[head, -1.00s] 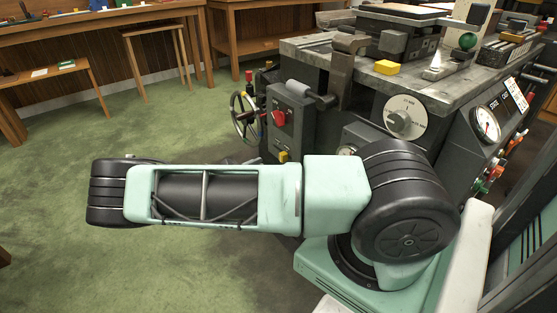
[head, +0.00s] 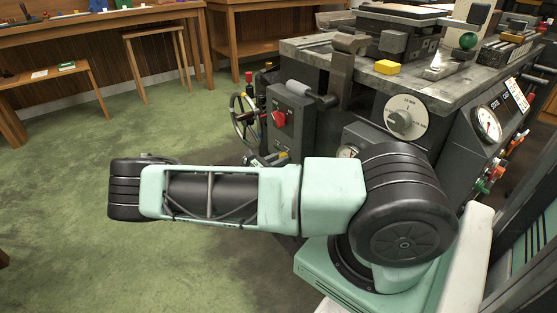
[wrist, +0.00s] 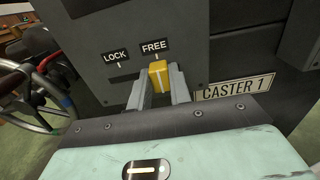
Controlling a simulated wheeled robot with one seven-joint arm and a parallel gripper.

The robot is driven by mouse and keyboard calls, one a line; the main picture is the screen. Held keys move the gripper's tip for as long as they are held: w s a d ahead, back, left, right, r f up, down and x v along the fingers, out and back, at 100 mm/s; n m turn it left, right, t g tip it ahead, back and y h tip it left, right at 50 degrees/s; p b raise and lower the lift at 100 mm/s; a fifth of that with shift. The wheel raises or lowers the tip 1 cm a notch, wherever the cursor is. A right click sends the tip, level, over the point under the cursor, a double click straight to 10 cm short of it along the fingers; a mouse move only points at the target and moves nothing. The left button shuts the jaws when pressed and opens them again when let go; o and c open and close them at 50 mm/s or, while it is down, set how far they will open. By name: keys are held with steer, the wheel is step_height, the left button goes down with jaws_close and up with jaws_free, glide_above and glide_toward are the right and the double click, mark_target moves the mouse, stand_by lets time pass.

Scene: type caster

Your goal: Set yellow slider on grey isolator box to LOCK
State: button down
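The grey isolator box (head: 292,108) stands on the machine's left side in the head view; it also fills the upper middle of the wrist view (wrist: 175,28). The yellow slider (wrist: 158,74) is at the right end of its slot, under the FREE label (wrist: 155,46). The LOCK label (wrist: 116,56) is to its left, above the bare part of the slot. My gripper (wrist: 160,84) is at the slider, one finger on each side, with the slider between the tips. The fingers stand apart; I cannot tell whether they touch it.
A red knob (head: 279,118) is higher on the same box. A handwheel (head: 244,119) is left of the box, and it shows in the wrist view too (wrist: 38,85).

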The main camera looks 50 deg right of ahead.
mark_target(277, 148)
steer(key=w, duration=0.2)
steer(key=w+d+b, duration=0.1)
steer(key=w, duration=0.1)
steer(key=shift+w+f, duration=0.15)
steer(key=shift+w, duration=0.05)
steer(key=shift+w+d+r, duration=0.1)
steer(key=shift+w+r, duration=0.1)
steer(key=shift+w, duration=0.35)
steer(key=c, duration=1.3)
jaws_free()
steer(key=v, duration=1.7)
steer(key=shift+w+p, duration=0.1)
steer(key=shift+p, duration=0.25)
